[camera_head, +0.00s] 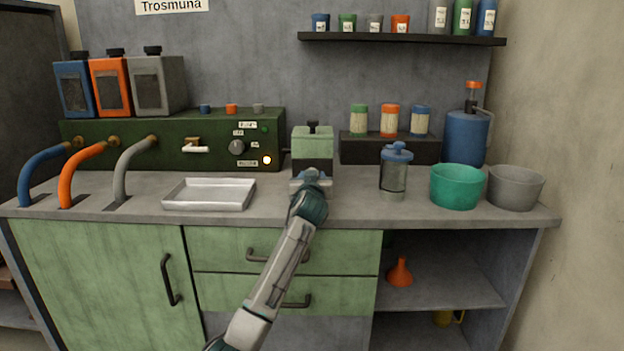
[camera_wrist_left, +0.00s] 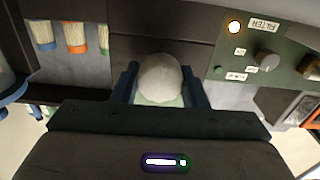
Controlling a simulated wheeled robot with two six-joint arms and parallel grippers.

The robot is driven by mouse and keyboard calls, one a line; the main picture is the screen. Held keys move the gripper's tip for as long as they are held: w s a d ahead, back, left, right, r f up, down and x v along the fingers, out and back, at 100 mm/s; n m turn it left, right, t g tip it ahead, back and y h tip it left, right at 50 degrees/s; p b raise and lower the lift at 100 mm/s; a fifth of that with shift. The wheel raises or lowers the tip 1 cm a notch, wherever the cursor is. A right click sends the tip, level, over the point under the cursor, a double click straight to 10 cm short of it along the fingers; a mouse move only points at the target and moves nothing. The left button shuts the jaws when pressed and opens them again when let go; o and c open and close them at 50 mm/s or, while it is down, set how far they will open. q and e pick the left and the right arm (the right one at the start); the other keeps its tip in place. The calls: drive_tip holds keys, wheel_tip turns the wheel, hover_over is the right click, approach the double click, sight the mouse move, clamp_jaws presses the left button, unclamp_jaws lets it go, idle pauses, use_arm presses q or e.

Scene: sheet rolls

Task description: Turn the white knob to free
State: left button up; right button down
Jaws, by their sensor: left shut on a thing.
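The white knob (camera_wrist_left: 160,80) is round and pale. In the left wrist view it sits between the two blue fingers of my left gripper (camera_wrist_left: 163,88), which is shut on it. In the head view my left gripper (camera_head: 311,178) is at the front of a pale green and dark box (camera_head: 313,142) on the counter, and it hides the knob. I cannot tell which way the knob is turned. My right gripper is not in view.
A dark green panel (camera_head: 215,165) with a grey dial (camera_head: 237,147) and a lit lamp stands left of the box. A metal tray (camera_head: 209,194) lies at front left. A lidded jar (camera_head: 394,172) and a teal bowl (camera_head: 456,186) stand to the right.

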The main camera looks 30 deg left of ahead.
use_arm(q)
drive_tip(key=shift+f, duration=0.15)
drive_tip(key=o, duration=1)
drive_tip(key=shift+c, duration=0.2)
drive_tip(key=shift+s+d, duration=0.2)
drive_tip(key=shift+s, duration=0.05)
drive_tip(key=v, duration=1)
drive_tip(key=shift+p, duration=0.45)
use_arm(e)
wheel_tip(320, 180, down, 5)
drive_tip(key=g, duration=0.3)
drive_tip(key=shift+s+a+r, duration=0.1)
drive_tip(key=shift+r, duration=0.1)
use_arm(q)
drive_tip(key=shift+d, duration=0.15)
